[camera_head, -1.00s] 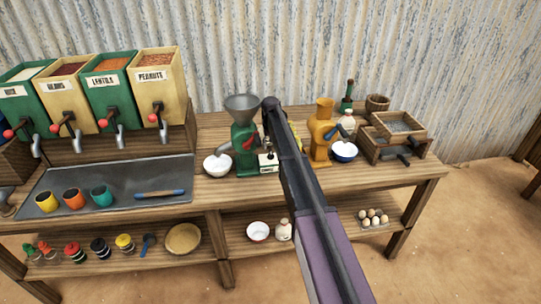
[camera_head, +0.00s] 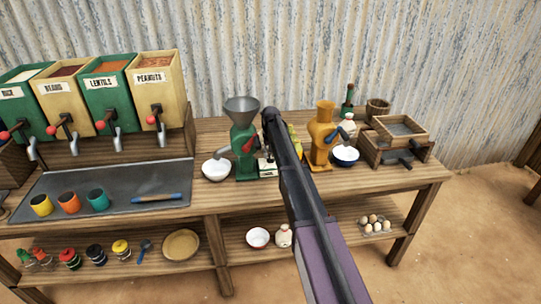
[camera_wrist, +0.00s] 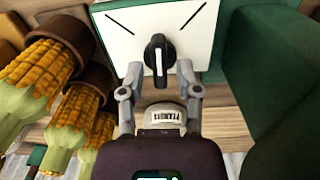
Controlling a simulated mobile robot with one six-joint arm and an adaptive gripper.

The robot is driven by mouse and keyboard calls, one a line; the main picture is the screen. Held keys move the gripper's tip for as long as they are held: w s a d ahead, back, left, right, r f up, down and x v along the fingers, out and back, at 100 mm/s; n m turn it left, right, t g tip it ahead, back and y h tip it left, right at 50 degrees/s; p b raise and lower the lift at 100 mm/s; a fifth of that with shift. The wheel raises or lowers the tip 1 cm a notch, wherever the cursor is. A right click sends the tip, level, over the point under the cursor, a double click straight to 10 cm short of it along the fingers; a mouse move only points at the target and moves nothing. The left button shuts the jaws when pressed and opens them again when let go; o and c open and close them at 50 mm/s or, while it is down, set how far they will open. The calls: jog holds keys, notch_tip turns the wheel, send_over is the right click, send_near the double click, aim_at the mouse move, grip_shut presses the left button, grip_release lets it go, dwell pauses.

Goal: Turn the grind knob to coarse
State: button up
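The grind knob (camera_wrist: 158,55) is black with a pale line that points down in the wrist view. It sits on a white plate (camera_wrist: 205,45) with two slanted black marks. My gripper (camera_wrist: 159,74) is open, one finger on each side of the knob's lower end, with visible gaps to it. In the head view the green grinder (camera_head: 243,152) with a grey hopper stands on the table. Its white plate (camera_head: 265,167) is low at its right, partly hidden by my arm. The gripper is mostly hidden there.
A white bowl (camera_head: 216,170) stands left of the green grinder. An orange grinder (camera_head: 321,140) and a blue-rimmed bowl (camera_head: 345,155) stand right of my arm.

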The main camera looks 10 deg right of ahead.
grip_shut()
jog(key=shift+m, duration=2.2)
jog(key=shift+o, duration=1.9)
grip_release()
jog(key=shift+n, duration=0.5)
